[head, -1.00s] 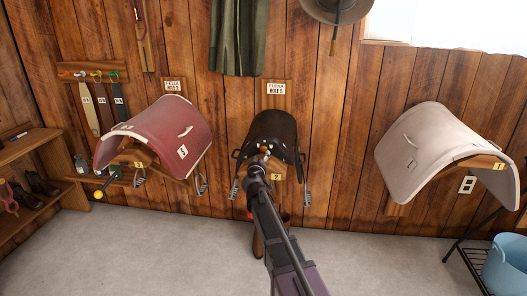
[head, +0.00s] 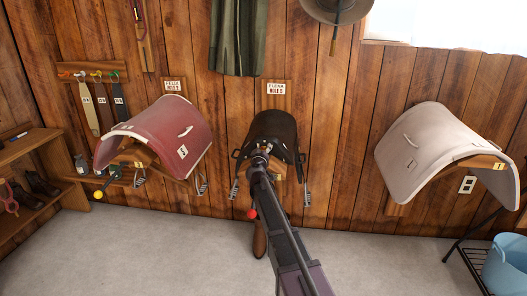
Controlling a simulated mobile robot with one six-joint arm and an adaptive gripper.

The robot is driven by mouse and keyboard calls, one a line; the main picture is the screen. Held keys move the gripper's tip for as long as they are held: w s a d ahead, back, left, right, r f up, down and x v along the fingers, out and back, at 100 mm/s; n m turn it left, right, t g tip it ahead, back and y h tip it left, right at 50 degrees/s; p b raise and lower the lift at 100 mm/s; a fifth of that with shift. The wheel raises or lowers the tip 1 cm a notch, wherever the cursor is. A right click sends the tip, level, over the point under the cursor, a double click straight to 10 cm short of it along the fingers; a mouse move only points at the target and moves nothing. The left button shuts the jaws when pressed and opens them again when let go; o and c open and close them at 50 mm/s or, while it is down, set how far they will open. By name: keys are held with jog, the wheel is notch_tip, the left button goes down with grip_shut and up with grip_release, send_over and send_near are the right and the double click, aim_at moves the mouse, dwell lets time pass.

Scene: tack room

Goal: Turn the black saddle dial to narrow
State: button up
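The black saddle (head: 276,128) sits on its wall rack in the middle of the head view, below a sign reading ELENA HOLE 5. My arm reaches up from the bottom, and my gripper (head: 261,154) is at the saddle's lower front edge. My gripper and arm cover the middle of that edge. I cannot make out the dial or its setting. The fingers are too small and too hidden to show whether they are open or shut, or whether they touch anything. A red ball (head: 252,213) shows just left of my arm, below the saddle.
A red saddle (head: 167,130) hangs at left, with a yellow ball (head: 98,195) below it. A pale saddle (head: 437,148) hangs at right. A wooden shelf (head: 38,140) stands far left, and a blue bucket (head: 507,262) stands lower right. The grey floor between is mostly clear.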

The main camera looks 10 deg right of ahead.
grip_shut()
jog(key=shift+n, duration=2.5)
jog(key=shift+o, duration=1.9)
grip_release()
jog(key=shift+s, duration=0.1)
